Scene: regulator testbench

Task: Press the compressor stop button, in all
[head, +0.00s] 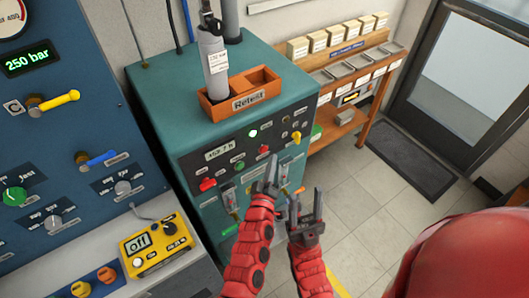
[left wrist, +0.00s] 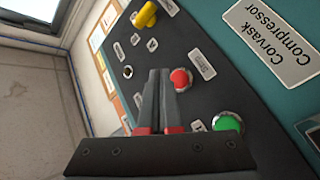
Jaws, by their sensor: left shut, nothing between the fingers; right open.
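The compressor is a teal cabinet (head: 160,85) with a dark control panel on its front. A red round button (head: 264,149) sits on the panel near a green button (head: 240,166). The left wrist view shows the red button (left wrist: 181,79) and green button (left wrist: 228,122); the small label beside the red one is too blurred to read. My left gripper (head: 271,163) is shut and empty, its tips in front of the panel, close to the red button. In the left wrist view its fingers (left wrist: 159,75) appear just beside the red button; contact cannot be told. My right gripper (head: 306,200) is open and empty, lower and to the right.
An orange "Retest" tray (head: 222,113) holding a grey cylinder (head: 214,60) stands on the cabinet. A blue panel (head: 60,130) with knobs and a yellow meter (head: 157,246) are at left. A wooden shelf (head: 335,130) stands behind; tiled floor (head: 385,205) at right is clear.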

